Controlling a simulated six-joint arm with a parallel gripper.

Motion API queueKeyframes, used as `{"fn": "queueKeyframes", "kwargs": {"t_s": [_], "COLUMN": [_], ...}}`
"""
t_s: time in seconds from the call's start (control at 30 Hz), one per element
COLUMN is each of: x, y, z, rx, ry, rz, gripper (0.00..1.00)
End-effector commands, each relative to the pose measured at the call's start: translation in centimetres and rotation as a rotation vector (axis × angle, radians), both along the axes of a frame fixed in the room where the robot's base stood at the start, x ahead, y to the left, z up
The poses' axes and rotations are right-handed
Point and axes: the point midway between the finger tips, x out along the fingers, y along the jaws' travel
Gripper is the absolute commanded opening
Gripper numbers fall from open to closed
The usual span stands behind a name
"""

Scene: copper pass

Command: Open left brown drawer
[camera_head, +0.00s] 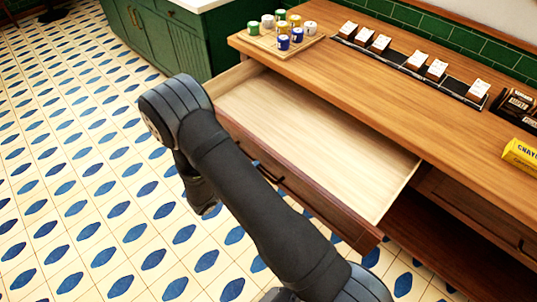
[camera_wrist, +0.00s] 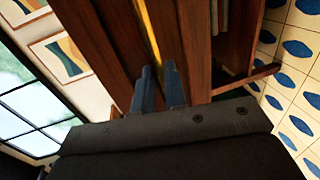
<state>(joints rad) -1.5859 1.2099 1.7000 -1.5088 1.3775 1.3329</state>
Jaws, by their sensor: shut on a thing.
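The left brown drawer (camera_head: 316,137) is pulled well out from under the wooden counter in the head view. Its pale inside is empty. Its dark brown front faces the tiled floor, and part of its dark handle (camera_head: 268,172) shows beside my arm. In the wrist view, the two blue-grey fingers of my gripper (camera_wrist: 162,88) are close together against the brown wood of the drawer (camera_wrist: 118,45). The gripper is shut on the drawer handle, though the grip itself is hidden. My arm covers part of the drawer front in the head view.
A second drawer (camera_head: 475,218) to the right is closed. On the counter (camera_head: 400,105) stand a wooden board (camera_head: 262,42) with several small cups, a dark strip with several small white-labelled items, and a yellow box (camera_head: 521,155). A green cabinet (camera_head: 180,40) stands behind. The tiled floor at left is clear.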

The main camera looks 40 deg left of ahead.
Motion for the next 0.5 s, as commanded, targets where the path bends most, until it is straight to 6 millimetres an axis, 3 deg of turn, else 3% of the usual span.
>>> {"fn": "queueKeyframes", "kwargs": {"t_s": [0.2, 0.5], "x": [-3.3, -4.3], "y": [0.1, 0.1], "z": [0.1, 0.1], "rx": [0.002, 0.002], "ry": [-0.002, -0.001], "rz": [0.004, 0.002], "gripper": [0.00, 0.00]}}
